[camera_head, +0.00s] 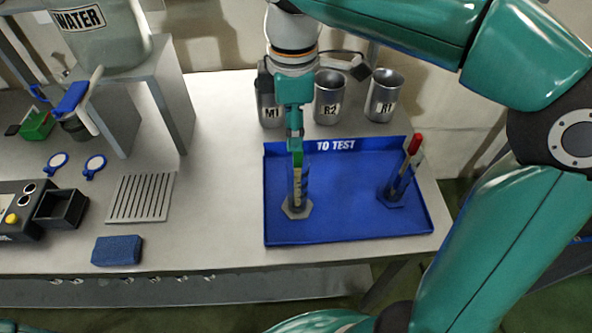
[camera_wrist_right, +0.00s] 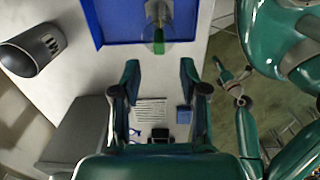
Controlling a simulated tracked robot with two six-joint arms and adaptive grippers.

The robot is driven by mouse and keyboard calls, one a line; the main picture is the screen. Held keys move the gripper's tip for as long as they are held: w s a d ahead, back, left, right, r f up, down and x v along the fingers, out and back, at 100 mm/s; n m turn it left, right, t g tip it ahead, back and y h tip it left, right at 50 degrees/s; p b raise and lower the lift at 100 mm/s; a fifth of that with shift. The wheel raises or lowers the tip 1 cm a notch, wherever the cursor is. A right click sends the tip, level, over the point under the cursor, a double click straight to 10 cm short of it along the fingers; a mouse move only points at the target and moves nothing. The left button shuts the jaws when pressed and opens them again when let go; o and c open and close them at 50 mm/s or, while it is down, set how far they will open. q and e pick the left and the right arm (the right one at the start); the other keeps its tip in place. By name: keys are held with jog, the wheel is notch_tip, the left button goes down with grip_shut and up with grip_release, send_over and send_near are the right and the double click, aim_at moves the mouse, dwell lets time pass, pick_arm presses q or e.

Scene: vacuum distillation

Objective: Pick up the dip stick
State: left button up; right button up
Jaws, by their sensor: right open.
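A dip stick with a green top (camera_head: 298,158) stands in a clear cylinder (camera_head: 297,190) with a hexagonal base, at the left of the blue tray. My right gripper (camera_head: 296,135) hangs just above the green top. In the right wrist view its two fingers (camera_wrist_right: 160,75) are apart with nothing between them, and the green top (camera_wrist_right: 158,42) lies just beyond the fingertips. A second cylinder (camera_head: 399,187) at the tray's right holds a red-topped stick (camera_head: 414,146). A small teal part at the right of the wrist view may be my left gripper (camera_wrist_right: 233,75); its jaws are unclear.
The blue tray (camera_head: 345,228) is marked "TO TEST". Metal beakers (camera_head: 330,98) stand behind it. A slotted plate (camera_head: 142,198), a blue sponge (camera_head: 117,250) and a raised stand with a water vessel (camera_head: 100,35) are to the left. The tray's middle is clear.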

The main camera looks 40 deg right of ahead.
aim_at(298, 157)
jog(key=shift+s+d+f, duration=0.1)
jog(key=shift+d+f, duration=0.1)
jog(key=shift+f, duration=1.35)
jog(key=shift+d+f, duration=0.15)
jog(key=shift+f, duration=1.35)
grip_shut()
